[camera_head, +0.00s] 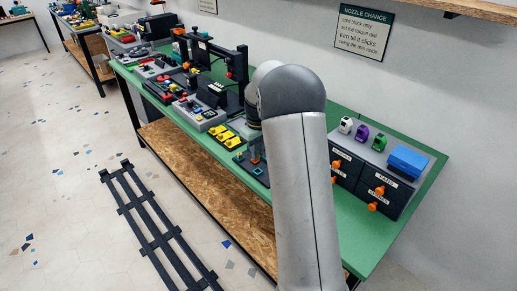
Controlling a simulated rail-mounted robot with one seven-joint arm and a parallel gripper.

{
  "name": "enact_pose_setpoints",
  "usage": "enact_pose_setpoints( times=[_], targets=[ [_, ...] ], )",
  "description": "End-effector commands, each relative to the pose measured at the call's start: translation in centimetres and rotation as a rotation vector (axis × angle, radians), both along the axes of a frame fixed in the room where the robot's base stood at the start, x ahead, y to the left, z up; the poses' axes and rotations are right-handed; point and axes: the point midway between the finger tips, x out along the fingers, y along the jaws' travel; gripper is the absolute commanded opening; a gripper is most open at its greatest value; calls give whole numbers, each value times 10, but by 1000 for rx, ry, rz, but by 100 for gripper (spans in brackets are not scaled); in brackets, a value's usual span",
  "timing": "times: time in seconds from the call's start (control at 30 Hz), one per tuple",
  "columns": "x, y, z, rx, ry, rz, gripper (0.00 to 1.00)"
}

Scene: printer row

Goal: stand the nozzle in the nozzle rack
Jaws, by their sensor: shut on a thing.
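My gripper (256,152) shows small and partly hidden behind my own grey arm. It points down over a dark tray with teal squares (242,164) near the front edge of the green bench. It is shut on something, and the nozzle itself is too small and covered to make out. The dark tray may be the nozzle rack, but I cannot tell for sure. Its right part is hidden by my arm. I cannot tell whether the held thing touches the tray.
Yellow pieces (222,132) lie on a dark tray just left of my gripper. A black printer frame (241,64) stands behind. The bench's front right corner is clear.

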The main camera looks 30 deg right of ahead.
Motion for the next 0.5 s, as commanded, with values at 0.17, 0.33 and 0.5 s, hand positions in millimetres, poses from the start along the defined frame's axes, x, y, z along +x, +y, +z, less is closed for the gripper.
enact_pose_setpoints(
  times=[0.17, 0.33, 0.5],
  targets=[
    [0, 0, -14, 0, 0, 1, 0],
    [0, 0, -25, 1, 1, 1, 0],
    [0, 0, -37, 1, 1, 2, 0]
  ],
)
